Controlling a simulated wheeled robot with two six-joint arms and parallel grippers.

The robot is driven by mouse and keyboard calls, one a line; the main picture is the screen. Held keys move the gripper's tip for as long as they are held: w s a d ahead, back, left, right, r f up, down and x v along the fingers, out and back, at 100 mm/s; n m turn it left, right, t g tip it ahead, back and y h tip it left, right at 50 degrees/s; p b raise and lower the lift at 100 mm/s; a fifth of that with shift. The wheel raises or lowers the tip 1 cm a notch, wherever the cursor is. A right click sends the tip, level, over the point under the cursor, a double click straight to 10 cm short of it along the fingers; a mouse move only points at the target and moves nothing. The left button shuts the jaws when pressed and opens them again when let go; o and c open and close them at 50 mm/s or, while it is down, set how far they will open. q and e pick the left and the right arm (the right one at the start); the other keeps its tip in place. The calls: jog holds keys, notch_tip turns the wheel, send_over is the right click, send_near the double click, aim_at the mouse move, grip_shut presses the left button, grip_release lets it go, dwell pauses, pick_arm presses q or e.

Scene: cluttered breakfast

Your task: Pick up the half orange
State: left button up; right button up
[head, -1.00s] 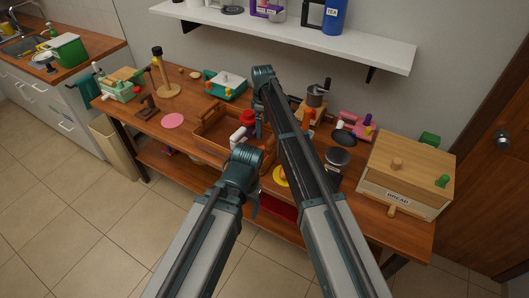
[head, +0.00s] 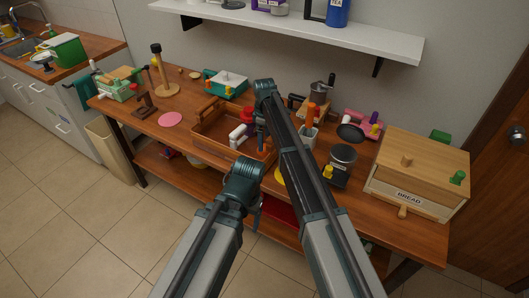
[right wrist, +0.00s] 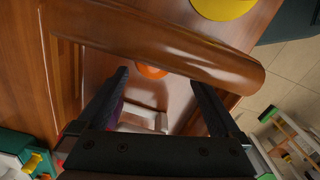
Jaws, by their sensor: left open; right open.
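In the right wrist view, an orange rounded thing (right wrist: 151,71), which looks like the half orange, shows between my right fingertips. The thick brown rim of the wooden tray (right wrist: 180,55) hides part of it. I cannot make it out in the head view, where my right arm blocks part of the tray (head: 206,139). My right gripper (right wrist: 158,78) is open and empty, pointing down at the tray; it also shows in the head view (head: 262,138). My left gripper (head: 253,214) is open in front of the table's front edge, partly hidden by its own wrist.
A white and purple thing (head: 240,135) lies in the tray beside my right gripper. A yellow disc (right wrist: 224,6) lies beyond the tray rim. The bread box (head: 420,180) and a black-topped scale (head: 343,155) stand to the right. A pink disc (head: 171,119) lies left of the tray.

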jog(key=f+b, duration=0.5)
jog(key=shift+w+d+f, duration=0.1)
jog(key=shift+w, duration=0.1)
jog(key=c, duration=1.3)
jog(key=shift+o, duration=0.2)
jog(key=shift+r+p, duration=0.3)
jog(key=shift+p, duration=0.05)
notch_tip(320, 180, up, 18)
jog(key=p, duration=1.7)
jog(key=shift+f+p, duration=0.2)
jog(key=shift+p, duration=0.1)
